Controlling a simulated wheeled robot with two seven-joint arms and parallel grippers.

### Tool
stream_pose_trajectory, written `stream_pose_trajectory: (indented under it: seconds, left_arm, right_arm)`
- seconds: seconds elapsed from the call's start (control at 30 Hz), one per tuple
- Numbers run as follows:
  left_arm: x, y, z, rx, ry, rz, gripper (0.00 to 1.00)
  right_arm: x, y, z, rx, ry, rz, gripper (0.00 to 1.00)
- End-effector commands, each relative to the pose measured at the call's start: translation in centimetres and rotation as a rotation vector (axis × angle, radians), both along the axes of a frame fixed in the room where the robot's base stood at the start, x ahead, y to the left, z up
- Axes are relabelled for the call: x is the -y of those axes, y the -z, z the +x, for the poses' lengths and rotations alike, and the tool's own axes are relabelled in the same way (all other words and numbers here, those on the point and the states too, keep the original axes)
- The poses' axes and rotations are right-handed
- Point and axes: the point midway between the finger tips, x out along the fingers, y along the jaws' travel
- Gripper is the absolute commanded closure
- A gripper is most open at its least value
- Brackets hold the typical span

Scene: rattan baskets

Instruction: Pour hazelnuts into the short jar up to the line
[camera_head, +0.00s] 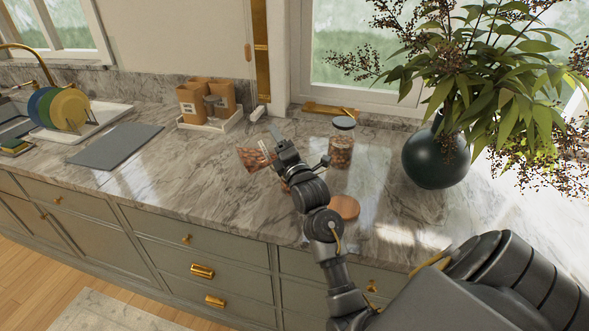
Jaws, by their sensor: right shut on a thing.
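My right gripper (272,150) is shut on a clear container of brown nuts (252,159), held tilted above the counter, to the left of the gripper. A pale, reddish-edged strip shows on the container beside the fingers. A glass jar with a dark lid (342,142) stands upright to the right of the gripper, with brown nuts inside. A round wooden lid (344,206) lies flat on the counter in front of that jar. A small brown patch shows beside my right wrist, mostly hidden; I cannot tell if it is the short jar. My left gripper is not in view.
A dark round vase (436,155) with leafy branches stands at the right. A tray with brown canisters (207,99) is at the back left. A grey mat (116,146) and a rack of colored plates (62,108) are further left. The marble counter (185,170) is clear left of the gripper.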

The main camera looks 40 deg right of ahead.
Motion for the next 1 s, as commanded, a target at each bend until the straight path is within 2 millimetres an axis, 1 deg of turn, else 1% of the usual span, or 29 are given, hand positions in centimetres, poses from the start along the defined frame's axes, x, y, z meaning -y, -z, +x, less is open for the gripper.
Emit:
stream_pose_trajectory:
  seconds: [0.03,0.17,0.33,0.4,0.47,0.57,0.67,0.7,0.8,1.0]
  left_arm:
    - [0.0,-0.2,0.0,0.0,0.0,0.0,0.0]
    - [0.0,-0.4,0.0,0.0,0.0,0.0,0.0]
    - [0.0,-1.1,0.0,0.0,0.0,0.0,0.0]
    - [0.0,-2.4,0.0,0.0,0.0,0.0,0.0]
    - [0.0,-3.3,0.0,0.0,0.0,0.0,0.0]
    - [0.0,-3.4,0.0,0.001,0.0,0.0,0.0]
    - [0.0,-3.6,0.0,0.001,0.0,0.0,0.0]
    - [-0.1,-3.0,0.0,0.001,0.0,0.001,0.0]
    - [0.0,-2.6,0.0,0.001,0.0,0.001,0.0]
    - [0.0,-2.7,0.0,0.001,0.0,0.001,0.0]
  right_arm:
    - [0.2,-0.5,-0.1,0.005,0.003,0.0,1.0]
    - [0.1,-0.5,-0.1,-0.001,0.003,-0.018,1.0]
    - [-0.2,-0.3,0.1,-0.043,0.001,-0.139,1.0]
    - [-0.4,-1.4,0.2,-0.063,0.002,-0.206,1.0]
    - [-0.6,-2.0,0.2,-0.087,0.001,-0.275,1.0]
    - [-0.9,-1.0,0.3,-0.141,0.0,-0.431,1.0]
    - [-1.8,-0.1,0.7,-0.196,0.0,-0.595,1.0]
    - [-2.3,0.8,0.8,-0.205,-0.001,-0.619,1.0]
    - [-3.2,1.9,1.1,-0.232,0.001,-0.699,1.0]
    - [-5.1,3.6,1.8,-0.294,0.001,-0.885,1.0]
